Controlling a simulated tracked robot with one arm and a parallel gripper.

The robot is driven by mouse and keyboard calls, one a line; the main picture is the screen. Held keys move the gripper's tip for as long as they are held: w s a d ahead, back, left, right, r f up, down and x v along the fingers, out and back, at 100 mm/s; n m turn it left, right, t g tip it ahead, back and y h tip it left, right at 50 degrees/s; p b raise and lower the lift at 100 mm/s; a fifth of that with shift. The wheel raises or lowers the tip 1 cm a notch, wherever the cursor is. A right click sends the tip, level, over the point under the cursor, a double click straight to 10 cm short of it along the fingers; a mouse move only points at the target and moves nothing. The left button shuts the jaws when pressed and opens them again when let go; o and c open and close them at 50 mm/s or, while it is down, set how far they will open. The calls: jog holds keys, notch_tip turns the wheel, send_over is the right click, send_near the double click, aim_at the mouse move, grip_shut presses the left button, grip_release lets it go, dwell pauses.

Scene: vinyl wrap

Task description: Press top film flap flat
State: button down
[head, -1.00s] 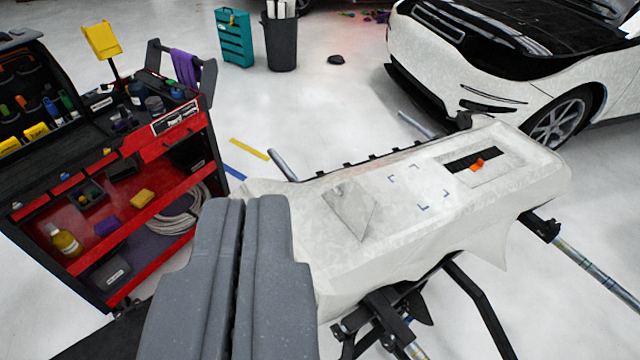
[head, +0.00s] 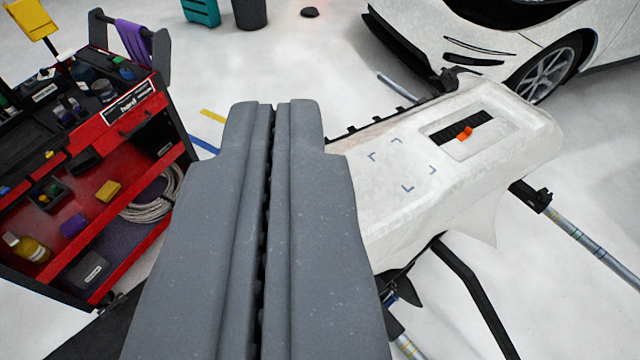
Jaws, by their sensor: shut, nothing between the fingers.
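A white film-covered panel (head: 408,208) lies on a stand, right of the middle. Blue corner marks (head: 401,165) outline a small square on it. Near its far right end is a recess with a black grille (head: 462,131) and an orange piece (head: 464,133) on it. My gripper (head: 273,104) is shut and empty, large in the foreground. It covers the near left part of the panel, so the film flap is hidden behind it. I cannot tell whether the gripper touches the panel.
A red and black tool cart (head: 110,130) stands at the left, with a coiled hose and bottles. A white car (head: 480,60) is at the upper right. Stand bars (head: 590,240) stick out right of the panel.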

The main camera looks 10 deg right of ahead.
jog(key=w+a+f+n+g, duration=0.1)
jog(key=w+a+f+n, duration=0.15)
jog(key=w+f, duration=0.8)
jog(key=w+a+f+n, duration=0.1)
jog(key=w+f+n, duration=0.3)
jog(key=w+f, duration=0.65)
jog(key=w+f+n+h, duration=0.1)
jog(key=w+f+n, duration=0.15)
jog(key=f, duration=1.05)
jog(key=w+f+n, duration=0.2)
jog(key=f+n, duration=0.1)
jog(key=f, duration=1)
jog(key=shift+g, duration=0.4)
jog(key=d+x, duration=0.1)
jog(key=x, duration=0.3)
jog(key=b+x, duration=0.1)
jog(key=x, duration=0.2)
jog(key=d+f+x, duration=0.1)
jog(key=x, duration=0.3)
jog(key=shift+d, duration=0.35)
jog(key=shift+w+d+f+b, duration=0.35)
jog(key=shift+w+d+b, duration=0.15)
jog(key=shift+d, duration=0.15)
